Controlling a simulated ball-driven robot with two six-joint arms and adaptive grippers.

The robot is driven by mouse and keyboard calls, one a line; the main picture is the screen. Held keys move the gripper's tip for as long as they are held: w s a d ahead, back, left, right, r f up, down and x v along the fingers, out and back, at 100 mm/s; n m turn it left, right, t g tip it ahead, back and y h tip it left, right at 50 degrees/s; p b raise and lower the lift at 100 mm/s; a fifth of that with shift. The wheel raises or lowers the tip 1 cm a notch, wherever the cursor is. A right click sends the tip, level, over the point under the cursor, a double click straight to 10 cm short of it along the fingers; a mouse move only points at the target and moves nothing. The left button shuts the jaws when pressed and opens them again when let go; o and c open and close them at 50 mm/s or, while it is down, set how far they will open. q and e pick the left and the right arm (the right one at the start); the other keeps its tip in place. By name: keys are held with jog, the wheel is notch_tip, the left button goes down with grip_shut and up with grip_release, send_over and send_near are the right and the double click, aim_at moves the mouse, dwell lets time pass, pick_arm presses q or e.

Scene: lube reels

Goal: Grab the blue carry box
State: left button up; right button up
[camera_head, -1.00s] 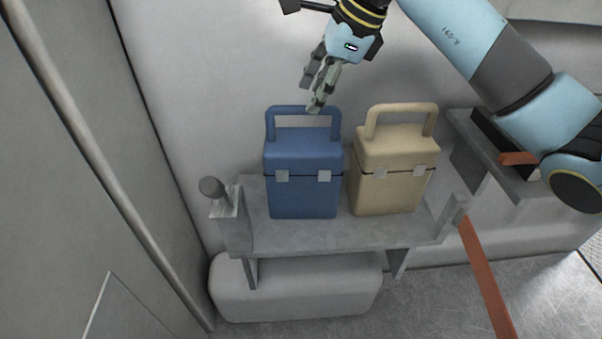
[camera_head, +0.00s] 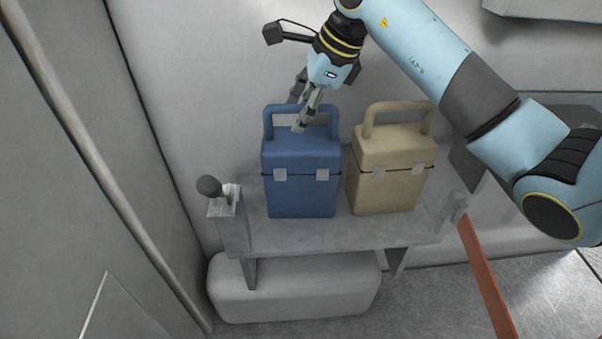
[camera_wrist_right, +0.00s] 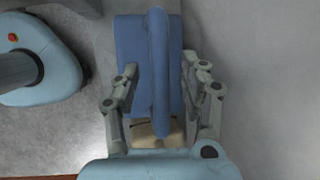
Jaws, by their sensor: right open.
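The blue carry box (camera_head: 301,182) stands upright on the grey shelf (camera_head: 330,236), with its looped handle (camera_head: 268,122) up and two pale latches on its front. My right gripper (camera_head: 297,118) is at the handle in the head view, its fingers pointing down and overlapping the handle. In the right wrist view, the blue handle (camera_wrist_right: 158,75) runs between the open fingers of the gripper (camera_wrist_right: 164,120), with the box top (camera_wrist_right: 130,40) behind it. I see no clear grip on the handle. My left gripper is not in view.
A beige carry box (camera_head: 388,178) of the same shape stands close to the right of the blue one. A dark knob (camera_head: 209,186) rises at the shelf's left end. A red-brown bar (camera_head: 484,275) slants at the right. The wall is close behind.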

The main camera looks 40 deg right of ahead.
jog(key=shift+f, duration=0.1)
dwell(0.3)
grip_shut()
